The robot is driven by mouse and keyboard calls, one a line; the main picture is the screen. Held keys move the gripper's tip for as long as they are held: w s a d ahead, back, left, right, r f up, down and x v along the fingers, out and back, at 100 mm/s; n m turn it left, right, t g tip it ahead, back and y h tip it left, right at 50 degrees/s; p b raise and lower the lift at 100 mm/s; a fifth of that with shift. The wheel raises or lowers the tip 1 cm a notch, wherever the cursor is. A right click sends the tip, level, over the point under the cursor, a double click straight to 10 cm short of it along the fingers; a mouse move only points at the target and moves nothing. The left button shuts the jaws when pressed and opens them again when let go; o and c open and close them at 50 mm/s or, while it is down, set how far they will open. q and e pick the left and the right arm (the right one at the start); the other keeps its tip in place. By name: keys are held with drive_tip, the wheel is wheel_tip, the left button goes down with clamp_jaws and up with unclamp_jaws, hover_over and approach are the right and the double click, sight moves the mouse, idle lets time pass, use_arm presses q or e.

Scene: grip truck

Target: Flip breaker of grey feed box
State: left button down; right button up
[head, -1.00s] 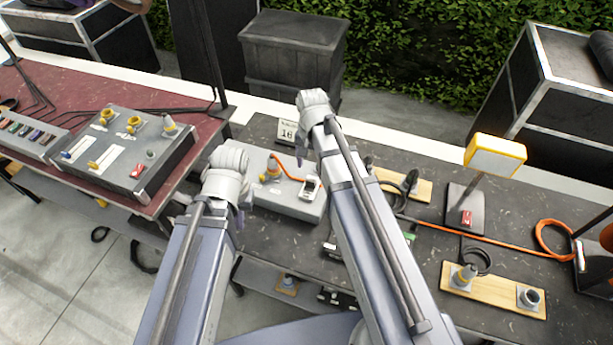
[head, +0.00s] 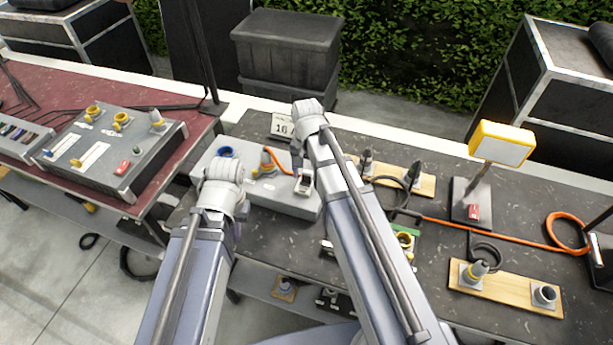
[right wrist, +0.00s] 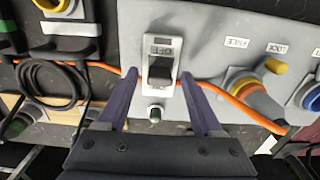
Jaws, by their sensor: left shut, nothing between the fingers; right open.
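The grey feed box (head: 275,200) lies on the dark table in the middle of the head view. Its breaker (right wrist: 160,68), a dark rocker in a white plate, is central in the right wrist view; OFF shows above the rocker and ON below. I cannot tell which way it is set. My right gripper (right wrist: 159,75) is open, with its purple fingers on either side of the breaker plate; contact is unclear. My left gripper (head: 240,205) is shut and empty near the box's left end, its fingertips mostly hidden in the head view.
An orange cable (right wrist: 240,98) runs from a plug on the box. A grey control box (head: 110,150) stands on the red table at left. A yellow lamp (head: 502,143) and wooden boards with connectors (head: 505,285) are at right.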

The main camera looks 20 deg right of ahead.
drive_tip(key=shift+c, duration=0.2)
clamp_jaws()
idle(0.3)
